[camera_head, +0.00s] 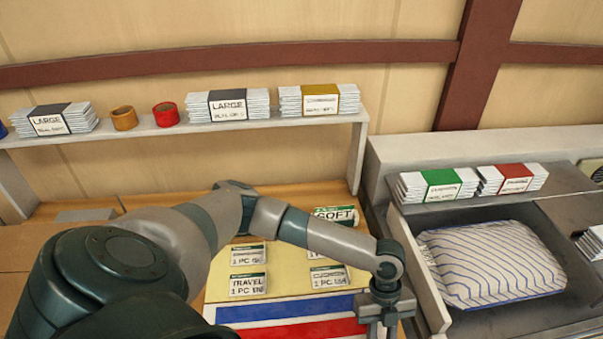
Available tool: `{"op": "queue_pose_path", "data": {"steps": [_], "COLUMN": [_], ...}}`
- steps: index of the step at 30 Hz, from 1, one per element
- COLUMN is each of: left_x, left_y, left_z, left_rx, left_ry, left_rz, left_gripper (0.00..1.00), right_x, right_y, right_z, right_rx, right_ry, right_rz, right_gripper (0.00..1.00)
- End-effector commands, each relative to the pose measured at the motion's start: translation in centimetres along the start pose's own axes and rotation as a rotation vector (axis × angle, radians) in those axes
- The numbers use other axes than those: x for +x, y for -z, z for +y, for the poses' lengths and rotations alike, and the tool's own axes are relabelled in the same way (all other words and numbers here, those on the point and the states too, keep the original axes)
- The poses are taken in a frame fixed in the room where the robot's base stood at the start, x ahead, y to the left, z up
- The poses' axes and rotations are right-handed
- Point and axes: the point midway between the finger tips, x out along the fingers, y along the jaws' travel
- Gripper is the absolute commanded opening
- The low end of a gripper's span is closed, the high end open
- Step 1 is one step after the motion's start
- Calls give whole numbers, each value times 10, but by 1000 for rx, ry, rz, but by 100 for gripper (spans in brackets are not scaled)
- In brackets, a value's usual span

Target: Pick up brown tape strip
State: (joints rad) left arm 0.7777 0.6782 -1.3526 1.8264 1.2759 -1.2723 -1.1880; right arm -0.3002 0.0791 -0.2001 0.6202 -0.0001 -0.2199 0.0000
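No brown tape strip can be made out. A blue strip (285,309) and a red strip (300,330) lie on a pale sheet at the bottom centre, and the bottom edge of the picture cuts the red one off. My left gripper (383,326) points down beside the right ends of these strips. Its fingertips are cut off by the bottom edge, so whether it is open or holds anything is hidden. My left arm covers much of the left of the work surface. My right gripper is not in view.
A shelf (190,127) at the back holds a brown tape roll (124,118), a red tape roll (166,113) and banded stacks. Labelled cards (248,285) lie behind the strips. A striped pillow (490,264) lies in the grey station at right, beyond a raised side panel (420,275).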

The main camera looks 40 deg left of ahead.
Motion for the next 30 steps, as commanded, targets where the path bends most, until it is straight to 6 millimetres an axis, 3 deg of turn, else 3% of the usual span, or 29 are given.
{"op": "queue_pose_path", "data": {"steps": [9,12,30], "left_x": [0,0,-5], "left_y": [0,0,1], "left_z": [0,0,0], "left_rx": [0,0,1], "left_ry": [0,0,1], "left_rz": [-1,-1,-1], "left_gripper": [24,0,0], "right_x": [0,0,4], "right_y": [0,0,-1], "right_z": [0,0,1], "right_rx": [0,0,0], "right_ry": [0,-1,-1], "right_rz": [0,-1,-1], "right_gripper": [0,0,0]}}
